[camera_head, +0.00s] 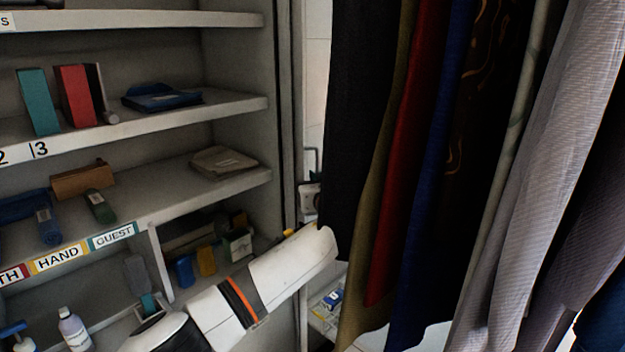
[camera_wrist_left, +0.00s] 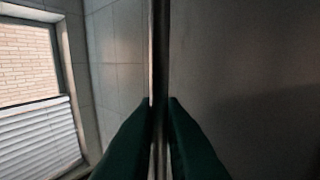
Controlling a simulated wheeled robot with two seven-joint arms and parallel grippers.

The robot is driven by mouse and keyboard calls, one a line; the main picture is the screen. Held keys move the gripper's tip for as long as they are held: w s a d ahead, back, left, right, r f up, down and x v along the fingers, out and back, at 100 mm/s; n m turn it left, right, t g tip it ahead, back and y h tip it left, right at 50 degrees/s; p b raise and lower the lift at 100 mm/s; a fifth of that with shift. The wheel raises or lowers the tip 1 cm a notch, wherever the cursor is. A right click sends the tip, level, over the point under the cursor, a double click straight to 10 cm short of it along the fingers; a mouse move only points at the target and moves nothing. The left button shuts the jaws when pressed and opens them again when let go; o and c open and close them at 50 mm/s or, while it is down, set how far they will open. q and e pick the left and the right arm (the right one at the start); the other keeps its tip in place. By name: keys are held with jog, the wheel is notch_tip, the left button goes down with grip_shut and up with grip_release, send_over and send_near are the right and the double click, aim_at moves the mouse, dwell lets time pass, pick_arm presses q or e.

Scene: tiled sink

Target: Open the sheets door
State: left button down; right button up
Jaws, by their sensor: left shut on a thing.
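My left arm comes in from the lower left in the head view, crossing in front of the shelves. My left gripper (camera_head: 310,160) shows only partly there, small and dark beside the upright cabinet edge, left of the hanging cloths. In the left wrist view its two dark green fingers (camera_wrist_left: 160,102) are closed on a thin upright metallic edge or bar (camera_wrist_left: 159,45). This borders a flat grey panel (camera_wrist_left: 245,75), which looks like the door. No sheets label is readable on it. How far the door stands open cannot be told. My right gripper is not in view.
Open shelves (camera_head: 215,110) on the left hold books, folded cloths and bottles, with a GUEST label (camera_head: 112,236). Several hanging cloths (camera_head: 415,150) fill the right side, close to my left forearm. The left wrist view shows a window blind (camera_wrist_left: 38,140) and tiled wall (camera_wrist_left: 118,65).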

pick_arm(q)
jog(key=shift+d, duration=0.15)
jog(key=shift+a, duration=0.2)
jog(key=c, duration=1.6)
grip_release()
jog(key=shift+w, duration=0.1)
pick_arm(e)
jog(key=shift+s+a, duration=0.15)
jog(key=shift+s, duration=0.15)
